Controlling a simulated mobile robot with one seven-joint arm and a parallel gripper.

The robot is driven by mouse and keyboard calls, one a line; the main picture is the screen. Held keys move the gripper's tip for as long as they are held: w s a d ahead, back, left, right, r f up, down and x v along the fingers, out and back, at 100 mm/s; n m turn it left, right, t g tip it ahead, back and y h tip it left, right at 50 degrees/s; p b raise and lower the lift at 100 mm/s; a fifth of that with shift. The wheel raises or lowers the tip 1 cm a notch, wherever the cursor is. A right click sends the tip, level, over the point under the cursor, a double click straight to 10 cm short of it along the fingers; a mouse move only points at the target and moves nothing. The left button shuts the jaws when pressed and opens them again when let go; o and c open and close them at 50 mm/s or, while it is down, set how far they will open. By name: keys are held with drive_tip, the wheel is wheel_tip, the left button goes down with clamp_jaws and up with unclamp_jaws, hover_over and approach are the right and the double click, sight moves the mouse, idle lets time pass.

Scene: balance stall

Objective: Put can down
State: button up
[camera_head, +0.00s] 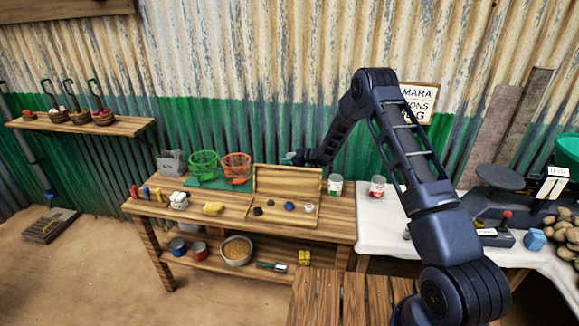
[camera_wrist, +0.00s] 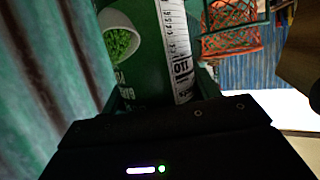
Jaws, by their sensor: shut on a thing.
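My gripper (camera_head: 300,158) is at the end of my arm, near the wall above the back of the wooden table. It is shut on a dark green can (camera_wrist: 143,62), which fills the middle of the wrist view. The can has a white lettered band and what looks like a picture of green peas in a white bowl. In the head view little of it shows, just left of the gripper. Two other cans stand apart to the right: a white and green one (camera_head: 335,185) and a white and red one (camera_head: 377,187).
Below my gripper is an open wooden tray (camera_head: 287,182) with small pieces. To its left are a red basket (camera_head: 237,166), a green basket (camera_head: 203,164) and a yellow item (camera_head: 213,209). A white-covered table (camera_head: 385,222) with a scale (camera_head: 500,178) stands at the right.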

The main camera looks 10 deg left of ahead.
drive_tip(key=shift+f, duration=2.1)
drive_tip(key=shift+f, duration=0.1)
drive_tip(key=o, duration=1.4)
drive_tip(key=shift+d, duration=0.1)
drive_tip(key=v, duration=0.7)
drive_tip(key=shift+s+d, duration=0.15)
drive_tip(key=shift+r, duration=0.25)
